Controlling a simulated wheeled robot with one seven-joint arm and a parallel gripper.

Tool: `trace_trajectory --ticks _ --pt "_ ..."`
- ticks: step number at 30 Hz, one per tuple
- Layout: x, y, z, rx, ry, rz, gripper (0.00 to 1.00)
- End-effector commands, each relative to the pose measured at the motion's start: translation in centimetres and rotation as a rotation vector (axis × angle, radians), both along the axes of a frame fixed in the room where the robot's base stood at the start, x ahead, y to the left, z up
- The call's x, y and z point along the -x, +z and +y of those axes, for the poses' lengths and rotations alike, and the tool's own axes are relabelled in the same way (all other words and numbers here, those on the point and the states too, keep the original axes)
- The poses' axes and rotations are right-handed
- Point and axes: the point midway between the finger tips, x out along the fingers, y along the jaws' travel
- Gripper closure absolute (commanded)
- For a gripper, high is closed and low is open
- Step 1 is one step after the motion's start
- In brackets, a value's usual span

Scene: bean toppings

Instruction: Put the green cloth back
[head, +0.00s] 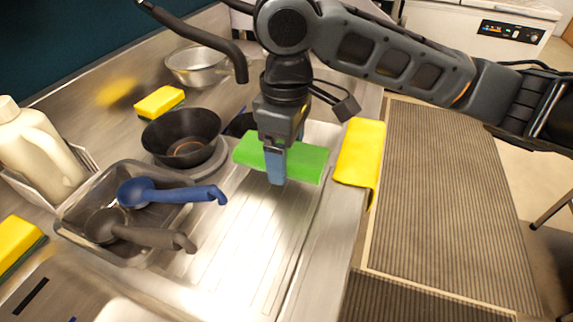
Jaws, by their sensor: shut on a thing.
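The green cloth (307,163) is a flat bright green slab, held over the metal drainboard (228,258). My gripper (277,180) points down and is shut on the cloth near its middle, and the cloth sticks out on both sides of the fingers. How far the cloth is above the metal is hard to tell. A yellow cloth (360,150) hangs over the counter's front edge, just right of the green cloth. My gripper hides the cloth's middle.
Left of the cloth are a black bowl (181,133) and a grey tray (67,222) with a blue ladle (170,192) and a dark ladle (150,236). The ribbed drainboard is clear.

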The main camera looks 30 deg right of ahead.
Motion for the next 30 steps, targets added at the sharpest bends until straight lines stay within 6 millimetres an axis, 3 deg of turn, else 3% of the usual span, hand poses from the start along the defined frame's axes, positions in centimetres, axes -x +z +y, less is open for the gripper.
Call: trace_trajectory --ticks 8,21,22,28,30 --pt "0.1 -3.5 0.0 0.0 0.0 0.002 0.55" --pt "0.1 -4.1 0.0 0.0 0.0 0.001 0.55" --pt "0.0 -4.0 0.0 0.001 0.0 0.001 0.19" --pt "0.0 -4.0 0.0 0.001 0.0 0.001 0.0" --pt "0.1 -4.0 0.0 0.0 0.0 0.001 0.0"
